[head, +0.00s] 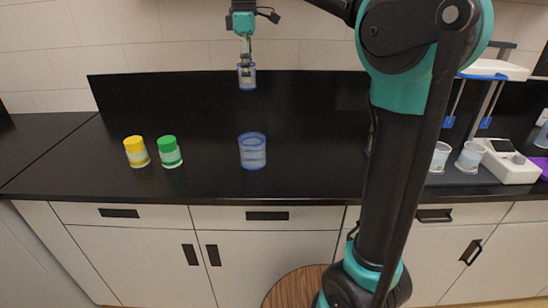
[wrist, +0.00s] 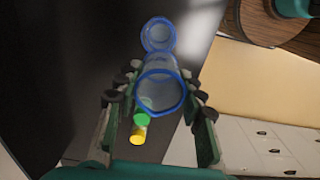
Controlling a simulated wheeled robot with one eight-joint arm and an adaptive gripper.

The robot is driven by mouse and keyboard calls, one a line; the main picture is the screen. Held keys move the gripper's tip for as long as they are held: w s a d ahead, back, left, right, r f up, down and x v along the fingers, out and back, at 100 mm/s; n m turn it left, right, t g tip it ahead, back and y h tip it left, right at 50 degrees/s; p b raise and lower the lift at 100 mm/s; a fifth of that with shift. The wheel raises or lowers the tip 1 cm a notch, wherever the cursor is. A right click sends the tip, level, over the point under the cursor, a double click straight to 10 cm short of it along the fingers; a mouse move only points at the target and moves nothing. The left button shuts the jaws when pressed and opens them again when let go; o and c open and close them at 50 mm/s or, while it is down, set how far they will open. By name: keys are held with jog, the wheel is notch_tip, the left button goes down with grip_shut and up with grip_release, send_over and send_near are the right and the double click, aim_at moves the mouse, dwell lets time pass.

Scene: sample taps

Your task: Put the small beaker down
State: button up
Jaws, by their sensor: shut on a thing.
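The small beaker (head: 247,77), clear with blue edging, hangs upright in my gripper (head: 246,63), well above the black counter. In the wrist view the held beaker (wrist: 162,93) shows its blue rim between the two fingers, which are shut on its sides. Another blue-rimmed beaker (head: 253,151) stands on the counter near its front edge, below and in front of my gripper. It also shows in the wrist view (wrist: 158,34), just past the held one and apart from it as far as I can tell.
A yellow-lidded jar (head: 137,152) and a green-lidded jar (head: 170,152) stand left of the standing beaker. Two clear beakers (head: 470,157) and a white scale-like device (head: 510,163) are at the right. The black counter (head: 320,140) is bare between the standing beaker and my arm.

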notch_tip(320, 180, down, 20)
jog(key=shift+d+r, duration=0.15)
jog(key=shift+d, duration=0.1)
dwell(0.3)
jog(key=shift+f, duration=0.25)
jog(key=shift+f, duration=0.3)
jog(key=o, duration=0.8)
